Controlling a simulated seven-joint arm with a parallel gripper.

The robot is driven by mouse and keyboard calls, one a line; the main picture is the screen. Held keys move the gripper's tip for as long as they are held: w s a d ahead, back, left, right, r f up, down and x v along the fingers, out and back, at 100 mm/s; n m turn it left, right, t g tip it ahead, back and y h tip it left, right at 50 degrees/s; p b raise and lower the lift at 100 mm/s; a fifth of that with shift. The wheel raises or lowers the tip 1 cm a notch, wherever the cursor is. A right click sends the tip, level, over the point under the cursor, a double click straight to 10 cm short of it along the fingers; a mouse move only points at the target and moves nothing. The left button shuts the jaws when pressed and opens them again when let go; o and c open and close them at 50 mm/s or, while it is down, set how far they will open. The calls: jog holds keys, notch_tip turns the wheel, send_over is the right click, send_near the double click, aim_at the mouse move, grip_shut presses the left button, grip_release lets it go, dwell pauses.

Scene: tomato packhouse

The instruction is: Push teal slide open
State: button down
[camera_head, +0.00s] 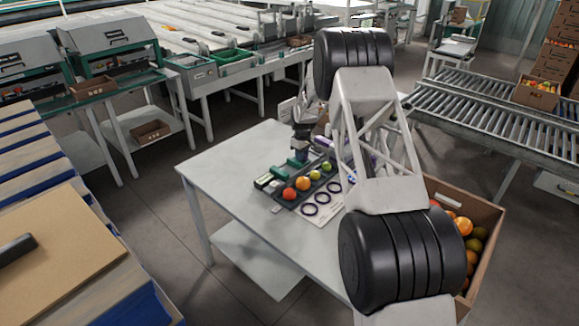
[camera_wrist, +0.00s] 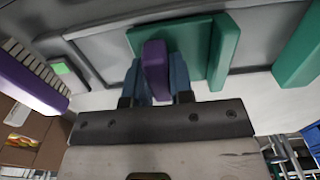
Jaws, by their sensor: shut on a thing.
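The teal slide (camera_wrist: 195,50) is a flat plate with a raised upright tab (camera_wrist: 224,50) at its right end, lying on a grey fixture in the wrist view. In the head view, small teal parts (camera_head: 297,162) show on the table below my gripper; I cannot tell which is the slide. My gripper (camera_wrist: 156,88) has its two blue-grey fingers shut on an upright purple piece (camera_wrist: 154,62). The purple piece stands in front of the teal plate, left of the tab. I cannot tell whether they touch. In the head view my gripper (camera_head: 302,142) is small and partly hidden by my arm.
A second teal block (camera_wrist: 298,50) stands at right in the wrist view. A dark tray (camera_head: 285,205) holds several coloured tomatoes beside a card with purple rings (camera_head: 310,211). The white table (camera_head: 225,172) is clear at left. A tomato box (camera_head: 485,265) stands at right.

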jog(key=shift+w+d+f, duration=0.25)
jog(key=shift+w+d, duration=0.2)
jog(key=shift+d, duration=0.1)
jog(key=shift+w+d+f, duration=0.2)
jog(key=shift+w+d, duration=0.2)
jog(key=shift+d, duration=0.1)
dwell(0.7)
jog(key=c, duration=1)
grip_release()
jog(key=shift+c, duration=0.2)
jog(key=shift+w+d, duration=0.2)
jog(key=shift+d, duration=0.05)
jog(key=shift+r, duration=0.15)
jog(key=shift+w+r, duration=0.2)
jog(key=shift+r, duration=2.3)
